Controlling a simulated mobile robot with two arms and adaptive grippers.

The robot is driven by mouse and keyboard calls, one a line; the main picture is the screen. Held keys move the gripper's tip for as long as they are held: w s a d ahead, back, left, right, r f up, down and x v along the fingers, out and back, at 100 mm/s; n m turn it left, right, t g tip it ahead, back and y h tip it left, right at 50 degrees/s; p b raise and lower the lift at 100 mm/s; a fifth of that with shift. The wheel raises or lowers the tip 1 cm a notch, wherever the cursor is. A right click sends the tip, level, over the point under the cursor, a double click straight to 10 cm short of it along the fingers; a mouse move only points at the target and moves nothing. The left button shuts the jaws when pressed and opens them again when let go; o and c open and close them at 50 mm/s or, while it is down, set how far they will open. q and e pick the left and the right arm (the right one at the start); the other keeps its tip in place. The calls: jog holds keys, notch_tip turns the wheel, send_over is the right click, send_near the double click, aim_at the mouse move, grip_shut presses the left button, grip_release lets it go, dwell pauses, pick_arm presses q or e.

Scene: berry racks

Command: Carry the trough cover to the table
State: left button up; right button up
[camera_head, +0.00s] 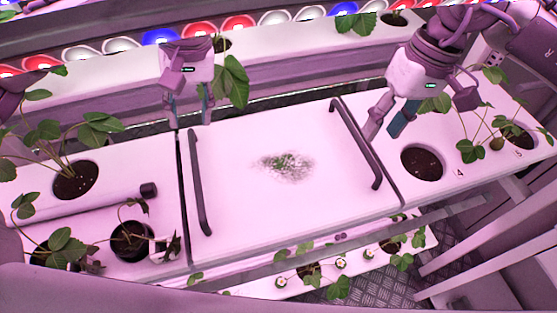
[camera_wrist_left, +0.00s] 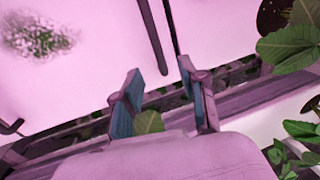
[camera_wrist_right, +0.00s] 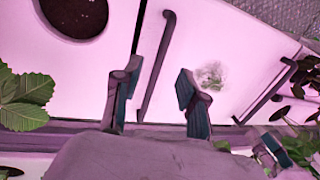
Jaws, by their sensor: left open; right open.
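The trough cover (camera_head: 268,205) is a flat white panel with a green and dark patch in its middle, lying in the trough between two planted sections. It has a dark bar handle on its left side (camera_head: 199,185) and another on its right side (camera_head: 358,145). My left gripper (camera_head: 188,112) is open and empty near the cover's far left corner, beyond the left handle. My right gripper (camera_head: 384,125) is open beside the upper end of the right handle. In the right wrist view the right handle (camera_wrist_right: 157,65) shows beyond the open fingers, with nothing between them.
Strawberry plants (camera_head: 75,180) grow from round holes on the left section. The right section has an empty-looking soil hole (camera_head: 422,161) and more plants. A row of red, white and blue lamps runs along the back. A lower planted shelf (camera_head: 345,265) and metal floor show in front.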

aim_at(192, 139)
jog(key=shift+s+f, duration=0.1)
jog(key=shift+f, duration=0.2)
pick_arm(q)
jog(key=shift+s+a+f, duration=0.1)
jog(key=shift+a+f, duration=0.1)
jog(key=shift+f, duration=1)
jog(key=shift+s+a+f, duration=0.1)
jog(key=shift+a+f, duration=0.15)
jog(key=shift+f, duration=1)
jog(key=shift+s+a+f, duration=0.1)
jog(key=shift+a+f, duration=0.1)
jog(key=shift+f, duration=1)
pick_arm(e)
jog(key=shift+s+a+f, duration=0.1)
jog(key=shift+a+f, duration=0.15)
jog(key=shift+f, duration=0.85)
jog(key=shift+s+a+f, duration=0.1)
jog(key=shift+a+f, duration=0.1)
jog(key=shift+f, duration=0.95)
jog(key=shift+a+f, duration=0.25)
jog(key=shift+f, duration=0.85)
pick_arm(q)
grip_shut()
pick_arm(e)
grip_shut()
